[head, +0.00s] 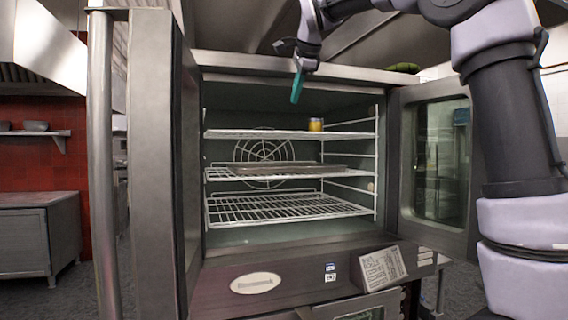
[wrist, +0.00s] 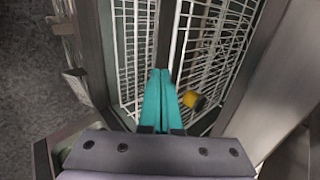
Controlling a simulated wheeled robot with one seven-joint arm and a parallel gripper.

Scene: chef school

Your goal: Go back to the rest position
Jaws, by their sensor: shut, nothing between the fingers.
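My gripper (head: 296,88) hangs from my raised arm in front of the oven's top opening in the head view. Its teal fingers are together and empty, and they also show in the wrist view (wrist: 160,85). The oven (head: 290,258) stands open, with both of its doors swung out. Inside are several wire racks (head: 285,207).
The left oven door (head: 152,160) with its long vertical handle stands out toward me. The right door (head: 437,160) has a window and is open at the right. A flat tray (head: 275,169) lies on the middle rack. A counter (head: 38,235) stands far left, with bare floor before it.

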